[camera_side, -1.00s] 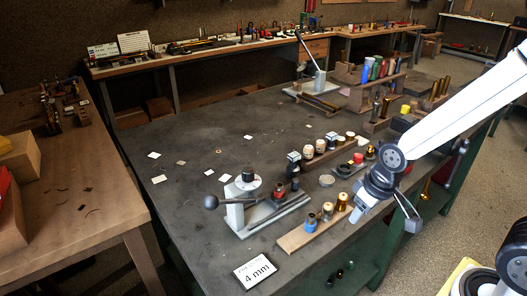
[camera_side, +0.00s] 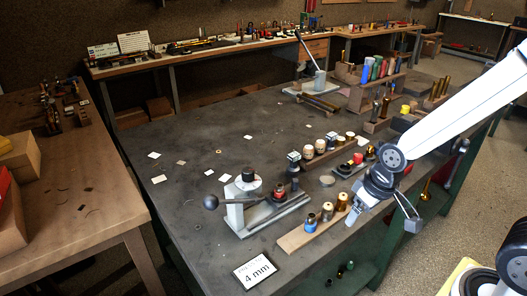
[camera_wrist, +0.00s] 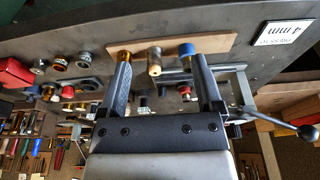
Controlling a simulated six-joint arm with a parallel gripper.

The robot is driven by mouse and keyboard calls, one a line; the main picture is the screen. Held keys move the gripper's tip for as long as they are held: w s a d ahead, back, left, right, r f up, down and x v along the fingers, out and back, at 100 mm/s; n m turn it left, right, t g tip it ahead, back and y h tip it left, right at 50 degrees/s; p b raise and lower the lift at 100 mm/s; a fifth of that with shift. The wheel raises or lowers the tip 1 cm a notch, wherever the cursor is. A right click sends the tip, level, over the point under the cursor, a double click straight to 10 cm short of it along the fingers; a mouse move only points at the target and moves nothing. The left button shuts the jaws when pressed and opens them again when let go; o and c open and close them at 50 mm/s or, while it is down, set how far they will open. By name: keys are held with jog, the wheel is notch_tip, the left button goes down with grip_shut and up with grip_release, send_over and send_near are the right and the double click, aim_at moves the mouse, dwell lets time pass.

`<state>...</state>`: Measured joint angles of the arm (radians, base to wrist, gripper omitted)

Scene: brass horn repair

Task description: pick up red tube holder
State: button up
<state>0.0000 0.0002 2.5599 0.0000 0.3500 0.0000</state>
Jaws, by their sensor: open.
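My gripper (camera_side: 352,217) is open and empty above the front right of the dark bench; in the wrist view its fingers (camera_wrist: 156,55) point towards the wooden strip. Several red pieces show, and I cannot tell which is the red tube holder. A small red-topped piece (camera_side: 358,158) stands on a dark tray behind my gripper; a small red piece also shows left of the fingers in the wrist view (camera_wrist: 67,91). Another dark and red piece (camera_side: 281,194) sits at the lever press (camera_side: 240,205).
A wooden strip (camera_side: 290,242) with blue and brass-coloured pieces lies left of my gripper; one cylinder (camera_wrist: 154,62) shows between the fingers. A "4 mm" sign (camera_side: 254,271) lies near the front edge. A red block (camera_wrist: 14,72) is at the wrist view's left. The bench's middle is mostly clear.

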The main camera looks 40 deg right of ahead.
jog(key=n+y, duration=0.3)
jog(key=n, duration=0.6)
send_over(282, 185)
jog(key=s+d, duration=0.2)
jog(key=shift+w+a+r+t, duration=0.2)
jog(key=shift+r+t, duration=0.1)
jog(key=shift+r, duration=0.15)
jog(key=shift+f, duration=0.1)
jog(key=shift+x, duration=1.2)
jog(key=shift+x, duration=2.55)
